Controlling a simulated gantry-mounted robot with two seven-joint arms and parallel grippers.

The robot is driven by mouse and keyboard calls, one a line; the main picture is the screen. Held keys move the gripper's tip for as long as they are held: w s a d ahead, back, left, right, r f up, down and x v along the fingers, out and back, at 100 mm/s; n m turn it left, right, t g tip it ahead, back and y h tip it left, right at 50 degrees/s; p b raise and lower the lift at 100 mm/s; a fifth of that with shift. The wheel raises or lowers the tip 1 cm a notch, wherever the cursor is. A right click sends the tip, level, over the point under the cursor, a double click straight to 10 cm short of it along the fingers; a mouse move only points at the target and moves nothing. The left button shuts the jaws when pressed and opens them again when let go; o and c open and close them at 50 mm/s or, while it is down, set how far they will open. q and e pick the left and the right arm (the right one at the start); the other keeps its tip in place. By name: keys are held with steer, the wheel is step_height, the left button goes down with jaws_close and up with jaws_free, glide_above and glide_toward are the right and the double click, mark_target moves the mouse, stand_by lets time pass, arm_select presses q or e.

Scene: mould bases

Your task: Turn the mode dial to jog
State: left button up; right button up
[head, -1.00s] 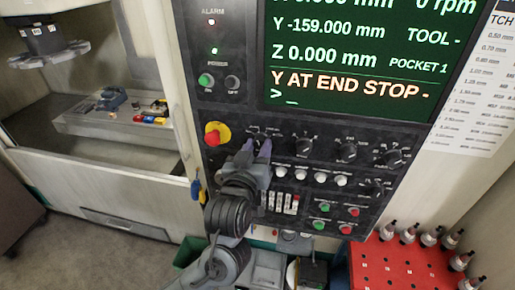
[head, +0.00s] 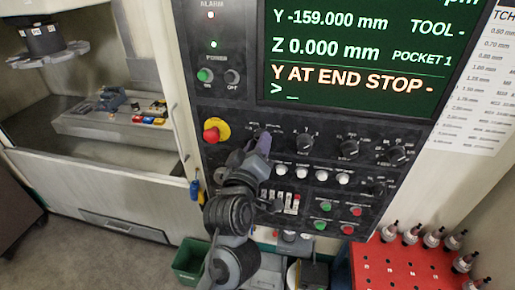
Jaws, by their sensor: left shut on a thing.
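The control panel (head: 335,170) of the machine fills the middle of the head view. My left gripper (head: 262,138) is up against its upper left part, right of the red emergency stop knob (head: 212,132). It is shut on a dial there, most likely the mode dial, which the fingers hide along with most of its markings. I cannot read where the dial points. Three more black dials (head: 304,141), (head: 349,148) and (head: 396,155) sit in a row to the right. My right gripper is not in view.
The screen (head: 350,60) above reads "Y AT END STOP". White, red and green buttons (head: 325,206) lie below the dials, close to my left arm. A red tool rack (head: 400,268) stands at lower right. A green bin (head: 190,260) is on the floor.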

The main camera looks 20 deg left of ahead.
arm_select(q)
steer(key=shift+f+n, duration=0.1)
steer(key=shift+n, duration=0.6)
steer(key=o, duration=1)
steer(key=shift+s, duration=0.1)
steer(key=shift+s+d+f+p, duration=0.15)
steer(key=shift+s+p, duration=0.55)
steer(key=shift+s, duration=1.05)
steer(key=shift+s+d+r+p, duration=0.1)
steer(key=shift+s+d+p, duration=0.15)
steer(key=shift+s+p, duration=1)
steer(key=shift+s+d+f+p, duration=0.1)
steer(key=shift+s+d+p, duration=0.1)
steer(key=shift+s, duration=2.05)
